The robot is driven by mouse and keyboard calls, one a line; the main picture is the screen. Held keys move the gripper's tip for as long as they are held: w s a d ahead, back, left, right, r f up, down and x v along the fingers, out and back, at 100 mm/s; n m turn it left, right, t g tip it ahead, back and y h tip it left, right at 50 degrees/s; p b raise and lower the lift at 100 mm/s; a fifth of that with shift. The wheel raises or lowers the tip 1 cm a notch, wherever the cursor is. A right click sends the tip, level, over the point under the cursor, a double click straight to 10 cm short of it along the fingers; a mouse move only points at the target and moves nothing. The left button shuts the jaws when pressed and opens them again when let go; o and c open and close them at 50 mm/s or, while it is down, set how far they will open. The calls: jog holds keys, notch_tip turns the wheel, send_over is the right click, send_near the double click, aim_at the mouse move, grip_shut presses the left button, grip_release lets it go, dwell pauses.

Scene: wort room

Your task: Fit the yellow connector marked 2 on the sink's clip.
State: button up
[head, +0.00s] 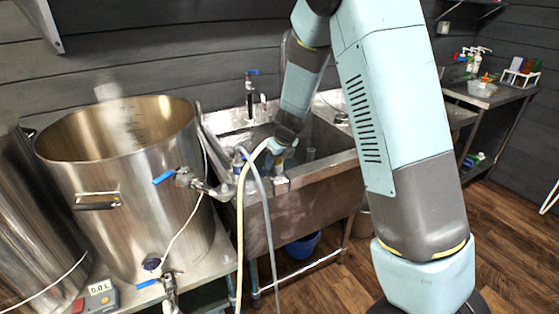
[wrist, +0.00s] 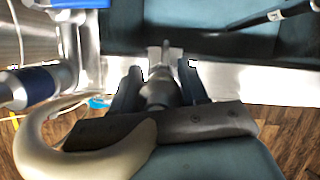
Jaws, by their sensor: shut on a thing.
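My gripper (head: 280,148) is over the front rim of the sink (head: 310,186), near its left end. In the wrist view my gripper (wrist: 160,92) is shut on a grey metallic fitting (wrist: 158,88), whose narrow end points to the sink rim (wrist: 240,80). A cream hose (wrist: 45,150) curves close to my gripper; in the head view this hose (head: 243,205) arches from my gripper to the floor. I cannot read a number or see clear yellow on the held fitting. The sink's clip cannot be told apart from the fitting's end, so whether they touch is unclear.
A grey hose (head: 262,215) hangs beside the cream one. A blue-collared fitting (wrist: 38,84) is close at left in the wrist view. A blue bucket (head: 302,246) is beneath.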

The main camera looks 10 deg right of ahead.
jog(key=shift+f, duration=1.2)
dwell(0.4)
jog(key=o, duration=1.2)
jog(key=s+d+r+n, duration=0.4)
jog(key=s+r, duration=0.2)
jog(key=r, duration=0.4)
jog(key=s+d+r+n, duration=0.3)
jog(key=s+r, duration=0.2)
jog(key=r, duration=0.5)
jog(key=s+d+r+n+h, duration=0.1)
jog(key=s+d+r+n, duration=0.2)
jog(key=s+n, duration=0.4)
jog(key=s+d+r+n+t, duration=0.1)
jog(key=s+d+r+n, duration=0.1)
jog(key=s+n, duration=0.5)
jog(key=s+d+r+n+h, duration=0.1)
jog(key=s+d+r+n, duration=0.2)
jog(key=s+n, duration=0.4)
jog(key=shift+s+d+r+n+t+h, duration=0.15)
jog(key=shift+s+d, duration=0.15)
jog(key=shift+s, duration=0.4)
jog(key=shift+s+d+r+n+t+h, duration=0.1)
jog(key=shift+s+d, duration=0.2)
jog(key=shift+s, duration=0.45)
jog(key=shift+s+d+r+n+t+h, duration=0.15)
jog(key=shift+s+d, duration=0.15)
jog(key=shift+s, duration=0.4)
